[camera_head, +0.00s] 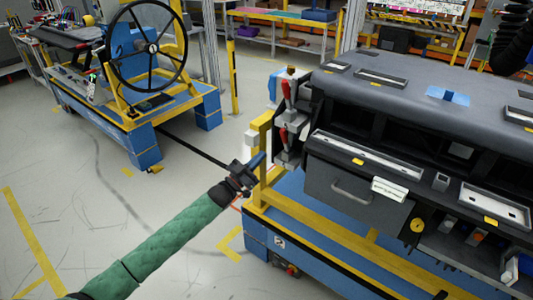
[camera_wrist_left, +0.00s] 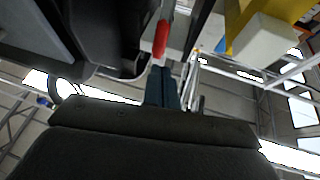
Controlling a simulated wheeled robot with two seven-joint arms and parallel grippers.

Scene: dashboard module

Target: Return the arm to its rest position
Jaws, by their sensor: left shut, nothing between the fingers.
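My left arm, in a green sleeve, reaches in from the bottom left of the head view. Its left gripper (camera_head: 257,160) is shut and empty, close to the left end of the dashboard module (camera_head: 420,85). In the left wrist view the closed fingers (camera_wrist_left: 162,82) point toward a red-tipped part (camera_wrist_left: 160,38); I cannot tell whether they touch it. Red levers (camera_head: 287,92) show on the module's left end in the head view. My right gripper is not in view.
The module sits on a blue and yellow cart (camera_head: 315,235) right of my left arm. A second cart (camera_head: 145,145) with a black steering wheel (camera_head: 146,45) stands at the back left. Grey floor (camera_head: 90,200) is open left of my arm. Shelves stand behind.

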